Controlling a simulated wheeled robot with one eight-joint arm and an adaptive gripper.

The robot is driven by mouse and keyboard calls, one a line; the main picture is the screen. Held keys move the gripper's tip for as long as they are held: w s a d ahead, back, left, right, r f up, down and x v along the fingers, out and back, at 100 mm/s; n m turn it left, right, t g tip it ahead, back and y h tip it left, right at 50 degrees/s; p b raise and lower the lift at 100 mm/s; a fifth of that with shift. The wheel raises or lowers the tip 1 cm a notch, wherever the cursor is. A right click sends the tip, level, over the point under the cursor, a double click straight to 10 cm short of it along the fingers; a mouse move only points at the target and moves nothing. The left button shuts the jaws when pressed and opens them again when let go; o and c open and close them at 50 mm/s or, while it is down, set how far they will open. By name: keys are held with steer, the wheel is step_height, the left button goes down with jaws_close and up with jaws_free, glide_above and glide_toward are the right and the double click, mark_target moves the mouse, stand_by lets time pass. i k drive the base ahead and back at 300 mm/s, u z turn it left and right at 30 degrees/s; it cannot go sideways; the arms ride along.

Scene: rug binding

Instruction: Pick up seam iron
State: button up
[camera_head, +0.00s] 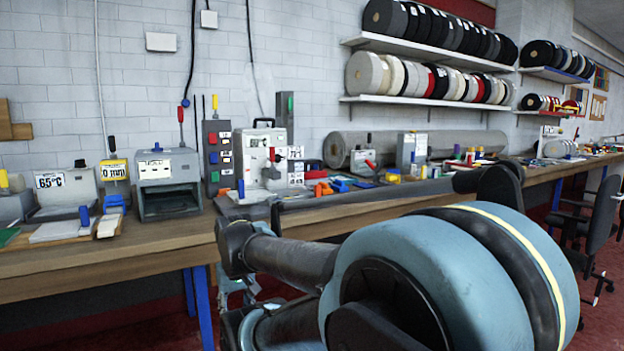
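I cannot single out the seam iron with certainty among the small tools and machines on the long wooden workbench (150,254). Small orange pieces (322,189) and blue pieces (340,185) lie near the middle of the bench, too small to identify. My own arm, with large blue-grey and black links, fills the lower middle and right of the view and hides part of the bench front. I cannot make out my gripper's fingers.
A grey boxy machine (168,183), a switch panel (216,157) and a white machine (258,155) stand along the wall. Shelves (400,44) hold binding rolls. A dark chair (601,222) stands at the right.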

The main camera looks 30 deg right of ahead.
mark_target(316, 174)
steer(key=u, duration=2.05)
steer(key=k, duration=1.65)
steer(key=z, duration=2.55)
